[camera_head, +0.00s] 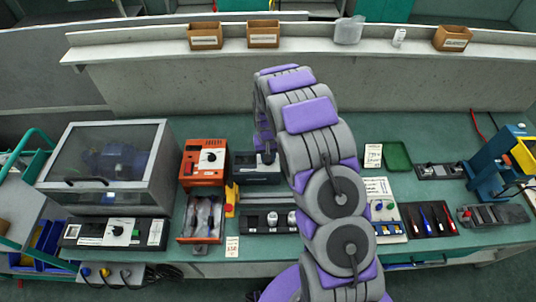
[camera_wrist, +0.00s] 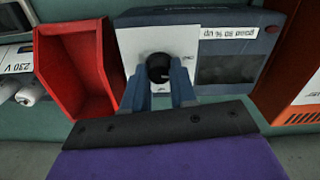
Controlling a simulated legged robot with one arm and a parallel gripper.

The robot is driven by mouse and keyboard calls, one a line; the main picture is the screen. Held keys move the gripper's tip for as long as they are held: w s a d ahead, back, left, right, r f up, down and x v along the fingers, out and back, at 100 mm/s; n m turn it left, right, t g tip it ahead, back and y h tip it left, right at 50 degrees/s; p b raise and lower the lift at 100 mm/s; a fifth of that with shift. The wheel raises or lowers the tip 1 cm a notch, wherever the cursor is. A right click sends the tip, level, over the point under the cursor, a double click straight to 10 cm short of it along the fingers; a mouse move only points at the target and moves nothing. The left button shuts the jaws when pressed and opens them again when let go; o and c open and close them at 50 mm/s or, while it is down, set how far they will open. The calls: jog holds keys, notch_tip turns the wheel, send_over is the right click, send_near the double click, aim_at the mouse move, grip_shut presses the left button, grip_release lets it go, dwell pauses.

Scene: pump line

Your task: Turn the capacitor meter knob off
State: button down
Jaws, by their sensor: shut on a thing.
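The meter is a dark blue-grey box (camera_head: 243,174) on the green bench, partly hidden by my arm in the head view. In the wrist view the box (camera_wrist: 236,18) has a white plate, a dark window and a label. A round black knob (camera_wrist: 159,65) sits on the white plate. My gripper (camera_wrist: 160,78) has its two blue-grey fingers on either side of the knob and is shut on it. The fingertips partly cover the knob's sides, and its pointer mark cannot be made out. In the head view the gripper is mostly hidden behind my arm.
An orange instrument (camera_head: 204,163) stands close beside the meter. A red open bin (camera_wrist: 75,65) lies on the meter's other side in the wrist view. A clear-lidded case (camera_head: 105,165) stands at the left. A shelf (camera_head: 330,48) with small boxes runs behind the bench.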

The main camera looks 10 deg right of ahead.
jog(key=shift+s+n, duration=0.2)
jog(key=shift+n, duration=0.4)
jog(key=shift+f, duration=0.1)
jog(key=c, duration=1.1)
grip_release()
jog(key=shift+o, duration=1)
notch_tip(320, 180, up, 18)
jog(key=p, duration=0.1)
jog(key=shift+w+f+p, duration=0.15)
jog(key=shift+f+p, duration=0.1)
jog(key=shift+p, duration=0.1)
